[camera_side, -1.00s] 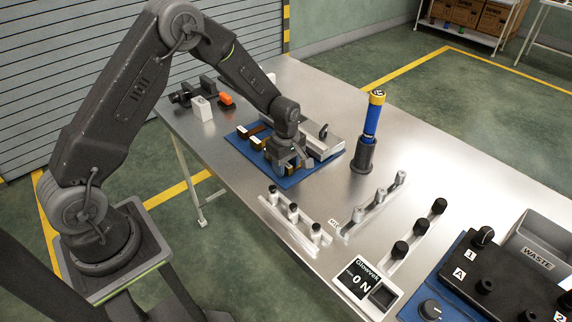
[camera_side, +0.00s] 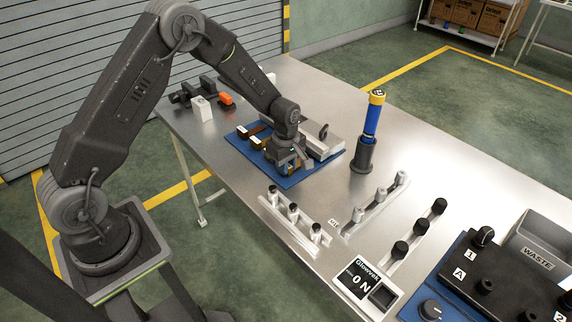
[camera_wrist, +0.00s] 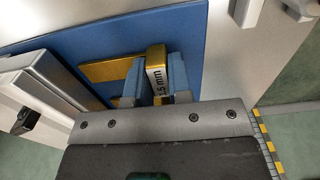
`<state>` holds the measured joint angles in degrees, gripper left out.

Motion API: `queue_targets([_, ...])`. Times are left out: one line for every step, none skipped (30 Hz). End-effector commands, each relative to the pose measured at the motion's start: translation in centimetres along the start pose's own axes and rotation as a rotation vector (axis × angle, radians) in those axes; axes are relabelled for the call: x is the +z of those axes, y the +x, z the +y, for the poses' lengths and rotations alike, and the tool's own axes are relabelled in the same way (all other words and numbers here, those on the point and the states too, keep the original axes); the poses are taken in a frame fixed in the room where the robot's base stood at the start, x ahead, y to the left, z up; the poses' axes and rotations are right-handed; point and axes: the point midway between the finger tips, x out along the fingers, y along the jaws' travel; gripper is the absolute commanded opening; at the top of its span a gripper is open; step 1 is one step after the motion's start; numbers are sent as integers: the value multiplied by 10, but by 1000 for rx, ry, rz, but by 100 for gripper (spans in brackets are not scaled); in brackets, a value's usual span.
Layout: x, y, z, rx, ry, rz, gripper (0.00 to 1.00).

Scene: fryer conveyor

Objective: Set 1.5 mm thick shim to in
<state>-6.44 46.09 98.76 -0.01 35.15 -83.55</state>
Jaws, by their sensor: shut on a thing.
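The 1.5 mm shim (camera_wrist: 156,56) is a gold piece with a white tab marked "1.5 mm" in the wrist view. My gripper (camera_wrist: 153,80) is shut on it, with a blue finger pad on each side of the tab. A flat gold part (camera_wrist: 103,72) shows left of the fingers, over the blue mat. In the side view my gripper (camera_side: 290,166) is low over the blue mat (camera_side: 243,151), at its front right part. My fingers mostly hide the shim there, and I cannot tell whether it touches the mat.
Two other shims with white ends lie on the mat, one brown (camera_side: 254,129) and one lower (camera_side: 258,143). A grey fixture (camera_side: 325,145) with a black lever stands close right of my gripper. A blue-and-yellow cylinder (camera_side: 372,120) stands in a dark holder. Several knobbed rails lie in front.

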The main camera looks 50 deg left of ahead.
Motion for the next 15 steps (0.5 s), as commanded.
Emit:
queue_targets([0, 0, 0, 0, 0, 0, 0])
queue_targets([0, 0, 0, 0, 0, 0, 0])
queue_targets([0, 0, 1, 0, 0, 0, 0])
queue_targets([0, 0, 2, 1, 0, 0, 0])
queue_targets([0, 0, 5, 1, 0, 0, 0])
queue_targets([0, 0, 9, 2, 0, 0, 0])
queue_targets([0, 0, 13, 1, 0, 0, 0])
queue_targets([0, 0, 17, 2, 0, 0, 0])
queue_targets([0, 0, 23, 2, 0, 0, 0])
queue_targets([0, 1, 28, 1, 1, 0, 0])
queue_targets([0, 0, 32, 3, 1, 0, 0])
queue_targets([0, 0, 37, 2, 1, 0, 0])
queue_targets([0, 0, 40, 1, 1, 0, 0])
queue_targets([0, 0, 43, 2, 1, 0, 0])
queue_targets([0, 0, 46, 2, 1, 0, 0])
